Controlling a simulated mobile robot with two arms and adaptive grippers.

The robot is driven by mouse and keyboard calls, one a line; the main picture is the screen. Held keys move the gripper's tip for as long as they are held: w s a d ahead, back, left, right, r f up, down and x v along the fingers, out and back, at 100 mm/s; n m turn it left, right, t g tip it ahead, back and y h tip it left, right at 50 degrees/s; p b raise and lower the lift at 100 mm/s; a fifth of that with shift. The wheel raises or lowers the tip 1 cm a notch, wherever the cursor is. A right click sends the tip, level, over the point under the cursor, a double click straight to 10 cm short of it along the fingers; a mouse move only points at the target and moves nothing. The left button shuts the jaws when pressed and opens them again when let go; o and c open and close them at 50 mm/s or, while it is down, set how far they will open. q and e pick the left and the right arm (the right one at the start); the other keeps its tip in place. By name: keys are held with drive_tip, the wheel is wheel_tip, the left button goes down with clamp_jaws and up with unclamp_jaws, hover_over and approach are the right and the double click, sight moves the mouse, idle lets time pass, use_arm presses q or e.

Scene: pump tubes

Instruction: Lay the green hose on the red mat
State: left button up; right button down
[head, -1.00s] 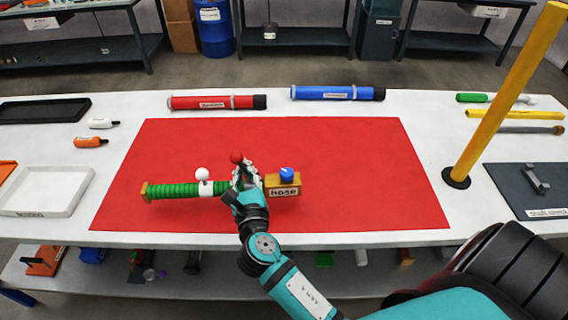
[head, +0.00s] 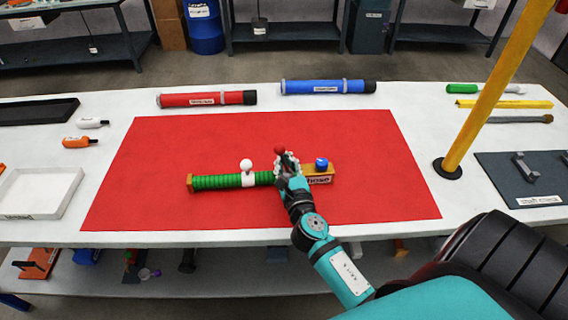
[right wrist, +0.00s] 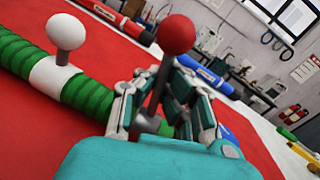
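The green hose (head: 218,182) lies across the middle of the red mat's area (head: 170,140), pointing left to right; I cannot tell whether it touches the mat. It has a white knob (head: 246,165), a red knob (head: 280,150), and an orange end block labelled "hose" (head: 318,180) with a blue knob (head: 321,163). My right gripper (head: 287,163) is shut around the stem of the red knob, which rises between its fingers in the right wrist view (right wrist: 176,34). The fingers hide part of the hose. My left gripper is out of view.
A red tube (head: 205,98) and a blue tube (head: 325,87) lie behind the mat. A yellow post (head: 495,80) stands at right, near a dark plate (head: 500,185). A white tray (head: 70,200) and small bottles (head: 80,142) are at left.

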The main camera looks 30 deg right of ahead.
drive_tip(key=shift+r, duration=0.15)
drive_tip(key=c, duration=2.1)
unclamp_jaws()
drive_tip(key=o, duration=0.6)
drive_tip(key=shift+s, duration=0.1)
drive_tip(key=b+v, duration=0.2)
drive_tip(key=v, duration=0.9)
drive_tip(key=shift+b, duration=0.35)
drive_tip(key=shift+s+a, duration=0.1)
drive_tip(key=shift+s, duration=0.35)
